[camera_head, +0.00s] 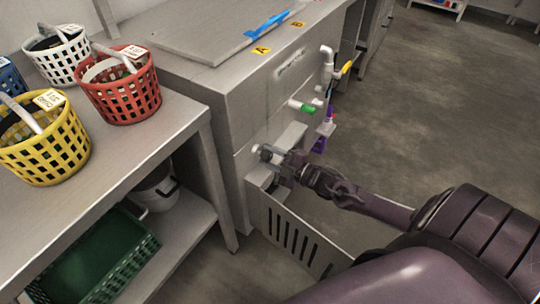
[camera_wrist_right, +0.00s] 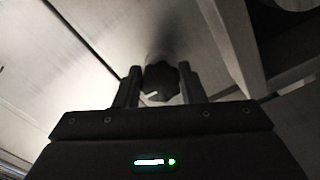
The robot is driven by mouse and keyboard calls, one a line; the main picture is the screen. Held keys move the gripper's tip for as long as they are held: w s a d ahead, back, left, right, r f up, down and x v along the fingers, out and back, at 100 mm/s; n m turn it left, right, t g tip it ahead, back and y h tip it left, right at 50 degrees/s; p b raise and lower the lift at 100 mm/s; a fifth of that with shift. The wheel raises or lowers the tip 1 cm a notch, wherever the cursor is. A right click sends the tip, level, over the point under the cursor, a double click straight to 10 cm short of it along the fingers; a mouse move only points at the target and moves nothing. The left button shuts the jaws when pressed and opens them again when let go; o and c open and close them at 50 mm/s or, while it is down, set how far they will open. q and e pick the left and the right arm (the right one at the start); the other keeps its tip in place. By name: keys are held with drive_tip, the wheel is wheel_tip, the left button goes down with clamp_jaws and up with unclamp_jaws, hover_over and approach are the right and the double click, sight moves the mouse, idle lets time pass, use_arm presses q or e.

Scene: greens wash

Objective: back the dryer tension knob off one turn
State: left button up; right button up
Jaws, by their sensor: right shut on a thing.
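The dryer tension knob (camera_wrist_right: 162,84) is dark and lobed, with a short pale mark on its face, in the middle of the right wrist view. My right gripper (camera_wrist_right: 160,88) is shut on it, one finger on each side. In the head view my right gripper (camera_head: 268,157) reaches in from the right to the lower front of the steel cabinet (camera_head: 228,126). The knob is hard to make out there, behind the fingers. My left gripper is in neither view.
A slotted metal panel (camera_head: 290,238) stands just below my right gripper. A green-ended pipe (camera_head: 306,109) and a yellow-handled tap (camera_head: 346,67) stick out above it. A bench at left holds red (camera_head: 122,91), yellow (camera_head: 45,143) and white baskets.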

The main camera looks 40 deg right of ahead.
drive_tip(key=shift+n, duration=0.3)
drive_tip(key=o, duration=1)
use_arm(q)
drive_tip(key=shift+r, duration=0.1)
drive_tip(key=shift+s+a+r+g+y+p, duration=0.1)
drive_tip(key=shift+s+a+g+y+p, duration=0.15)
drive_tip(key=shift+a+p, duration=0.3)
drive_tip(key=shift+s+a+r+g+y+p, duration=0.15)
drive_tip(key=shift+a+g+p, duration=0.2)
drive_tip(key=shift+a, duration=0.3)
use_arm(e)
drive_tip(key=v, duration=0.8)
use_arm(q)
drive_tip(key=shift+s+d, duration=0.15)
